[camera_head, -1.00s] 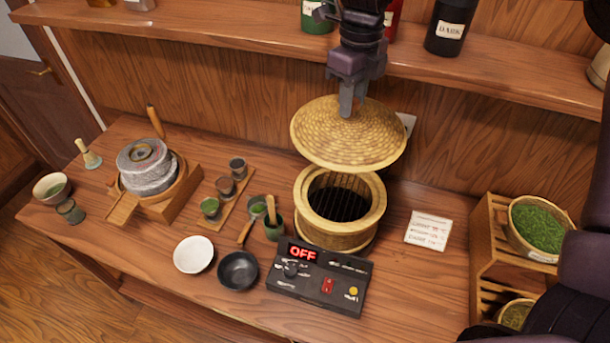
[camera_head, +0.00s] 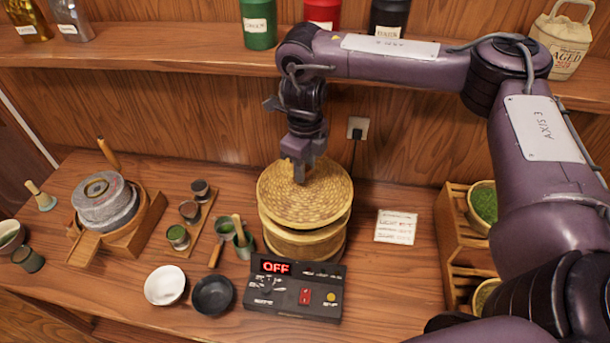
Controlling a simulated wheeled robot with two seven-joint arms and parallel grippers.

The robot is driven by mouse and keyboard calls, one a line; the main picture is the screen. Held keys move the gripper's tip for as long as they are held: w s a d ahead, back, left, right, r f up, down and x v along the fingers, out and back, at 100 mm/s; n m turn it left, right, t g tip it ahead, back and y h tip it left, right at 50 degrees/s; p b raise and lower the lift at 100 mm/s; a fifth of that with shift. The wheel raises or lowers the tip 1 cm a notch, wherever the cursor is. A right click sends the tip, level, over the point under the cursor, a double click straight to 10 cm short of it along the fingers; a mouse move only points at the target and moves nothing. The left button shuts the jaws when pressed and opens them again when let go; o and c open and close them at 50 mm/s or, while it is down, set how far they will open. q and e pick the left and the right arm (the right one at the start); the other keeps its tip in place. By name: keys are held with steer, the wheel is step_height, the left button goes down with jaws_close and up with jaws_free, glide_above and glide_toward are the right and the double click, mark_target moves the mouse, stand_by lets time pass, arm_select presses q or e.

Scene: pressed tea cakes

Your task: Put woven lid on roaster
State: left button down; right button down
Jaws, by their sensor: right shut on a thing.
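The woven lid (camera_head: 325,190) is a round, straw-coloured cone. It sits over the top of the roaster (camera_head: 318,246), a round woven drum on the table, and hides its opening and grill. From this angle I cannot tell whether the lid rests fully on the rim. My right gripper (camera_head: 300,176) points down and is shut on the lid's top; the fingertips are partly hidden. My left gripper is not in view.
A black control box (camera_head: 294,287) reading OFF stands before the roaster. White (camera_head: 165,285) and black (camera_head: 212,295) bowls lie left of it. A stone mill (camera_head: 105,203) stands farther left, a paper card (camera_head: 395,227) right. A shelf (camera_head: 200,62) with canisters runs behind.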

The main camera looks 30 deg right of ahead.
step_height(320, 180, down, 3)
steer(key=shift+r, duration=0.1)
steer(key=shift+w+f, duration=0.1)
steer(key=shift+f, duration=0.3)
steer(key=shift+f, duration=0.6)
steer(key=c, duration=1.1)
jaws_free()
steer(key=shift+r, duration=0.15)
step_height(320, 180, up, 13)
